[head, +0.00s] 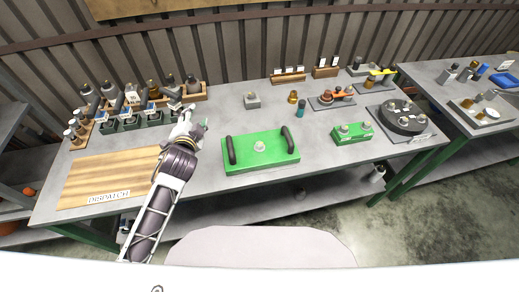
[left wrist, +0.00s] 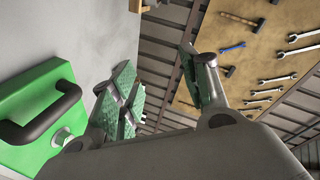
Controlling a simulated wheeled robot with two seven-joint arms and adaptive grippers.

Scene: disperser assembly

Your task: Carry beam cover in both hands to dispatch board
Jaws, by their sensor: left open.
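The beam cover (head: 270,160) is a green plate with two black handles and a pale round knob in its middle. It lies flat on the middle of the grey table. The left wrist view shows one end of it (left wrist: 30,145), with a black handle (left wrist: 45,118). My left gripper (head: 195,125) is open and empty above the table, left of and a little behind the cover, apart from it. Its fingers also show in the left wrist view (left wrist: 160,85). The dispatch board (head: 110,172) is a wooden board at the table's left, bare on top. My right gripper is not in view.
A wooden rack of bottles (head: 190,92) and dark green blocks (head: 128,124) stand behind the dispatch board. A small green block (head: 351,133) and a round dark fixture (head: 402,118) stand right of the cover.

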